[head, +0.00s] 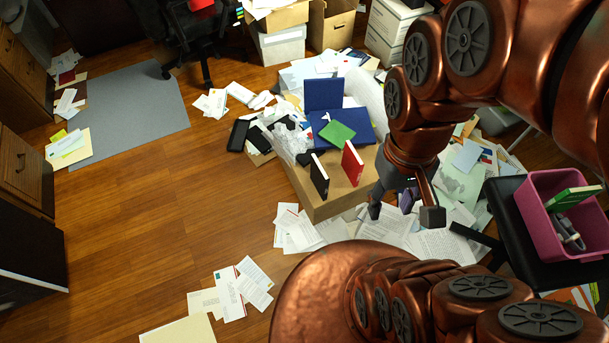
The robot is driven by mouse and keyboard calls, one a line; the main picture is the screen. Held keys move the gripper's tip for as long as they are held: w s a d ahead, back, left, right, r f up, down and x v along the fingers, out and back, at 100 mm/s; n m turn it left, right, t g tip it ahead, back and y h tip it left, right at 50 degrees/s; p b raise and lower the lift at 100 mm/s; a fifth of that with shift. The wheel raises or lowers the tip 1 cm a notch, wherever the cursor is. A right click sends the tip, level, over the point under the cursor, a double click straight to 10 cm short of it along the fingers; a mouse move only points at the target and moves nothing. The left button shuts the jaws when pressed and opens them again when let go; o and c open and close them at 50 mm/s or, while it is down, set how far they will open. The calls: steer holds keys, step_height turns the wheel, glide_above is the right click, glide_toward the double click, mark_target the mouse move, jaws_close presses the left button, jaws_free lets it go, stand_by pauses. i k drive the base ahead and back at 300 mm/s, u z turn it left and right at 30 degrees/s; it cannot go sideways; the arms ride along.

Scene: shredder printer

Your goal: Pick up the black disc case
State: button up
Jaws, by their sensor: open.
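The black disc case (319,177) stands upright on the near left part of a cardboard box (343,200), its thin light edge showing. A red case (352,164) stands upright just to its right, with a small gap between them. My gripper (403,213) is open, to the right of both cases and near the box's right edge, pointing down. It is apart from the black case. A small purple thing shows between the fingers; I cannot tell whether it lies behind them.
A green case (337,132) lies on a blue box (352,126) behind the cases. Crumpled clear wrap (291,143) is to their left. Papers (299,229) cover the floor around. A pink bin (541,220) stands at right. The wooden floor (180,205) at left is mostly clear.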

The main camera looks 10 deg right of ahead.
mark_target(321, 179)
steer(key=k, duration=0.5)
steer(key=u, duration=1.4)
steer(key=i, duration=0.15)
steer(key=z, duration=0.25)
